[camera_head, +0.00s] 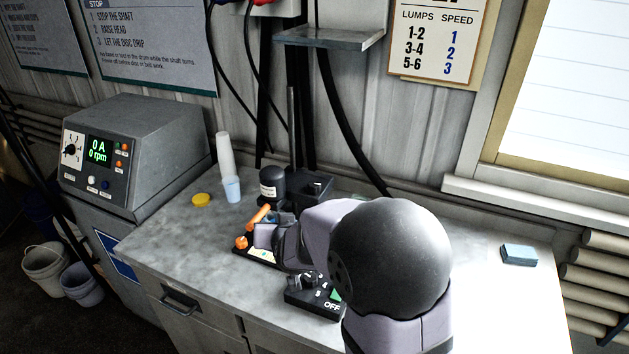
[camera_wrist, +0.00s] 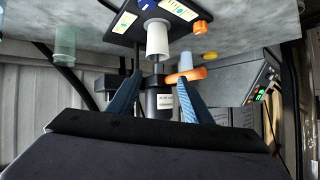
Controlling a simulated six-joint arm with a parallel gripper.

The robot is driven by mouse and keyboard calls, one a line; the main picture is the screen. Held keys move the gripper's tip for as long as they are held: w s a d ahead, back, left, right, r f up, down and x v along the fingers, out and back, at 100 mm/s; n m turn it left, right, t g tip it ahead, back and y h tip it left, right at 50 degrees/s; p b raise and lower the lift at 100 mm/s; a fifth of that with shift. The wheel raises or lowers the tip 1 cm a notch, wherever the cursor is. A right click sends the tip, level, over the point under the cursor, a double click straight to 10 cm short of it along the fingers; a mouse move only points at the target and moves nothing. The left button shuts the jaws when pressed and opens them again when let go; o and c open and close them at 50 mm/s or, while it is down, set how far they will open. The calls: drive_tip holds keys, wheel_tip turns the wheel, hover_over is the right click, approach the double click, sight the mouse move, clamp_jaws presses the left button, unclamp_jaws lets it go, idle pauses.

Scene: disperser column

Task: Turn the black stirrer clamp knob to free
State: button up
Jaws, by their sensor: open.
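The stirrer is a black cylinder with a white label (camera_head: 272,187), upright at the back of the bench. It also shows in the wrist view (camera_wrist: 158,102), inverted, between and beyond my fingers. A black clamp block (camera_head: 312,186) stands beside it at the column. I cannot pick out the black clamp knob for certain. An orange handle (camera_head: 259,215) lies in front of the stirrer; in the wrist view it (camera_wrist: 187,75) appears by my right finger. My gripper (camera_wrist: 160,77) is open, its blue fingers apart with nothing visibly held. In the head view my arm hides its fingertips.
A white cup (camera_wrist: 157,38) stands on the black base plate, near an orange knob (camera_head: 240,242). An OFF switch box (camera_head: 318,306) sits at the bench front. Stacked cups (camera_head: 226,165) and a yellow lid (camera_head: 201,200) lie left; the right bench is mostly clear.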

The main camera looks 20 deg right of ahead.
sight(313, 188)
drive_tip(key=w+d+r+m+t+h+p, duration=0.1)
drive_tip(key=w+d+r+m+t+h, duration=0.15)
drive_tip(key=r, duration=0.45)
drive_tip(key=w+d+r+m+t+h+p, duration=0.1)
drive_tip(key=w+d+r+m+t+h, duration=0.1)
drive_tip(key=w+d+r+h, duration=0.3)
drive_tip(key=shift+n+g+h, duration=0.55)
drive_tip(key=shift+n, duration=0.1)
drive_tip(key=d+f+b, duration=0.1)
drive_tip(key=f, duration=0.2)
drive_tip(key=d+f+b, duration=0.1)
drive_tip(key=f, duration=0.2)
drive_tip(key=d+f+b, duration=0.1)
drive_tip(key=f, duration=0.2)
drive_tip(key=shift+s+d+f, duration=0.15)
drive_tip(key=shift+s+f, duration=0.2)
drive_tip(key=shift+d+f, duration=0.1)
drive_tip(key=shift+f, duration=0.2)
drive_tip(key=shift+w+d+r+p, duration=0.15)
drive_tip(key=shift+w+d+p, duration=0.2)
drive_tip(key=shift+w, duration=0.1)
drive_tip(key=shift+p+x, duration=1.25)
drive_tip(key=shift+x, duration=1.8)
drive_tip(key=shift+a, duration=0.1)
drive_tip(key=shift+f, duration=0.2)
drive_tip(key=c, duration=1.1)
